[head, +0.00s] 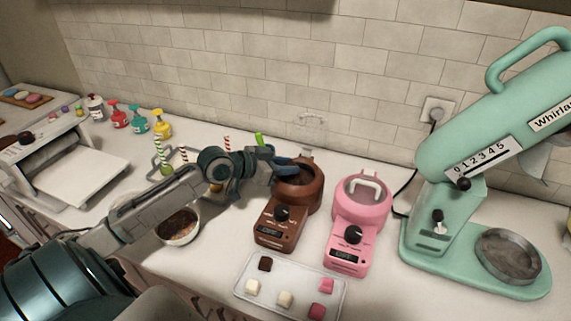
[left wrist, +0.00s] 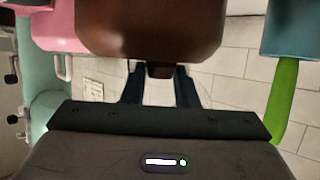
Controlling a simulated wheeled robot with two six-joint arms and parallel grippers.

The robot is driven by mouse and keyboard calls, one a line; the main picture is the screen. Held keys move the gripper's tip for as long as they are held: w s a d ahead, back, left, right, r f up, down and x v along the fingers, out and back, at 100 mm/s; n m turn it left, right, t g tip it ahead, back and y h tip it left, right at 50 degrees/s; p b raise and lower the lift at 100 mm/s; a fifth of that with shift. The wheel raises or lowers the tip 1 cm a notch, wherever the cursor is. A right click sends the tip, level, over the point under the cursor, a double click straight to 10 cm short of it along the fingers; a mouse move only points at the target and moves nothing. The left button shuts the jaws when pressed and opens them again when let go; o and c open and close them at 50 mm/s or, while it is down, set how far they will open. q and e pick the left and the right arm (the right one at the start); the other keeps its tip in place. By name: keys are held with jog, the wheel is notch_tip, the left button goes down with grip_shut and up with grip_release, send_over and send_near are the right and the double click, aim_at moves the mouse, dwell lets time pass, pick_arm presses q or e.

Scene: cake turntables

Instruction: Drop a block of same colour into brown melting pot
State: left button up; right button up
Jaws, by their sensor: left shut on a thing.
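The brown melting pot (head: 280,221) stands on the counter with its top open, and its clear lid (head: 312,122) is raised behind it. My left gripper (head: 296,167) reaches in from the left over the pot's opening. In the left wrist view its fingers (left wrist: 160,85) are shut on a small dark brown block (left wrist: 160,71), just above the rim of the pot (left wrist: 150,30). The block is hidden in the head view. Another dark brown block (head: 265,263) lies on the clear tray (head: 297,297) with two white blocks (head: 285,298) and two pink ones (head: 326,286). My right gripper is not in view.
A pink melting pot (head: 348,254) with its lid down stands right of the brown one. A mint mixer (head: 432,239) stands further right. A bowl (head: 178,228) with dark contents sits below my left arm. Several coloured bottles (head: 120,117) stand at the back left.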

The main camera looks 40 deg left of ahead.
pick_arm(q)
jog(key=o, duration=1)
jog(key=shift+v, duration=1.1)
jog(key=shift+p+v, duration=0.3)
jog(key=shift+v, duration=0.75)
jog(key=p+v, duration=0.6)
jog(key=p, duration=0.4)
jog(key=shift+s+a+r+p, duration=0.1)
jog(key=shift+s+r+p, duration=0.1)
jog(key=shift+p, duration=0.15)
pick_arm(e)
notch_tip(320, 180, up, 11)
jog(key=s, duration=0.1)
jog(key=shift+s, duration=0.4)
pick_arm(q)
jog(key=shift+f, duration=0.1)
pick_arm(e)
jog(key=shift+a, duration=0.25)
